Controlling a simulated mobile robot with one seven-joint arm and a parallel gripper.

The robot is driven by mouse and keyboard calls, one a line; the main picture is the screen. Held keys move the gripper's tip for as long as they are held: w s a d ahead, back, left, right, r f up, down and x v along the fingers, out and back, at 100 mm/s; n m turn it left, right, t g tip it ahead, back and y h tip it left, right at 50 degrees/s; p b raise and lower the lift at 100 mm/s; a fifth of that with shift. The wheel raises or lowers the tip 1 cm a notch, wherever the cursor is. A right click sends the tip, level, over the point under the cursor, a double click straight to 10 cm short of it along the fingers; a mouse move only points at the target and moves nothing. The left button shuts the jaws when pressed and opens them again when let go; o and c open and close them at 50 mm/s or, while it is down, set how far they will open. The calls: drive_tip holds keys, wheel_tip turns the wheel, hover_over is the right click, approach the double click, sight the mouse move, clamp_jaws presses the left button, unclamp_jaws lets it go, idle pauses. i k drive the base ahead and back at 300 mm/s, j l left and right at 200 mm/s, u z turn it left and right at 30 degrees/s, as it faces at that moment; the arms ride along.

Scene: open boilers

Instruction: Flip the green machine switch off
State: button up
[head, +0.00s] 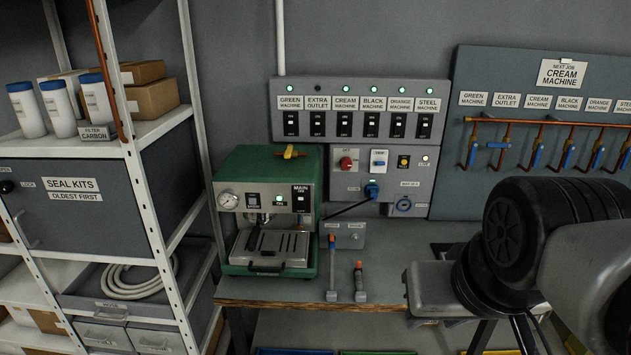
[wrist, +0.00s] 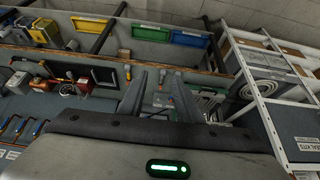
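The grey switch panel (head: 360,92) hangs on the back wall in the head view. Its leftmost rocker switch, labelled green machine (head: 290,123), has a lit green lamp above it. The green machine (head: 250,165) stands on the bench below, with its own main switch (head: 301,198) and a lit green light on its front. My gripper (wrist: 158,78) shows in the wrist view with two separated fingers and nothing clear between them. It is away from the panel; in the head view its fingers cannot be made out.
My arm fills the lower right of the head view. A yellow-handled valve (head: 290,152) sits on the machine. A shelf rack (head: 160,190) is on the left. A pipe board (head: 545,85) hangs at right.

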sight(301, 199)
drive_tip(key=i+j+z, duration=0.25)
drive_tip(key=j, duration=0.35)
drive_tip(key=i+j+z, duration=0.3)
drive_tip(key=j, duration=0.35)
drive_tip(key=i, duration=0.1)
